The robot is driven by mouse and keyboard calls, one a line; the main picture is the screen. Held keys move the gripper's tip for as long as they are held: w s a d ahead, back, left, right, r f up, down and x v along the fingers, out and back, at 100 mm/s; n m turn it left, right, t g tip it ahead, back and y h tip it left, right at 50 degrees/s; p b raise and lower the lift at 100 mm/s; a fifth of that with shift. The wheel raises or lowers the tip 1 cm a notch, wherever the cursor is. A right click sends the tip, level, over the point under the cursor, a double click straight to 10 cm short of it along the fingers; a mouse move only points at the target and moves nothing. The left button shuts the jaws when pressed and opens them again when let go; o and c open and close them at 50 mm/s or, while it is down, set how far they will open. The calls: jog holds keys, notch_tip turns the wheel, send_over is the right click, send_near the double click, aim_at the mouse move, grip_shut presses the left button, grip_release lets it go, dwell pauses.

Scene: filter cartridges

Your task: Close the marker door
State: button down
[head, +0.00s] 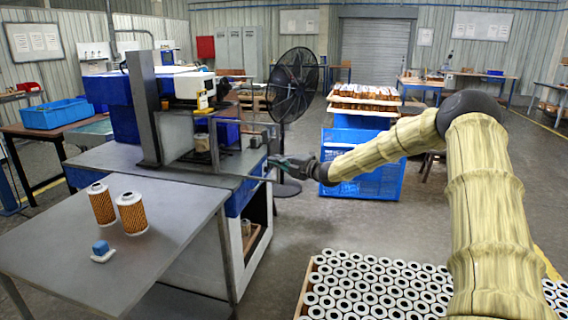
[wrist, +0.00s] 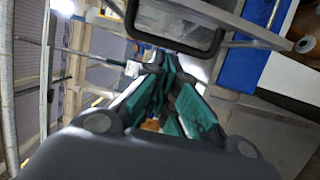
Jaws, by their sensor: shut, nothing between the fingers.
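The marker is a blue and white machine (head: 125,108) with a grey upright plate, on a grey bench at left centre. Its door (head: 232,178) shows as a thin grey frame standing out to the right of the machine, apparently open. A dark loop, apparently the door's handle (wrist: 222,42), is close beyond my fingers in the wrist view. My gripper (head: 273,161) is at the door's right end in the head view; I cannot tell whether it touches. Its teal-padded fingers (wrist: 168,88) are together and empty in the wrist view.
Two orange filter cartridges (head: 131,213) and a small blue-topped block (head: 101,250) are on the near table (head: 60,255). A black fan (head: 293,85) stands behind my gripper. A crate of white-ended cartridges (head: 300,305) is at the front right. Blue crates (head: 360,180) stand behind my arm.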

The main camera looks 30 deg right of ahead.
jog(key=shift+w+d, duration=1.4)
jog(key=shift+d, duration=0.1)
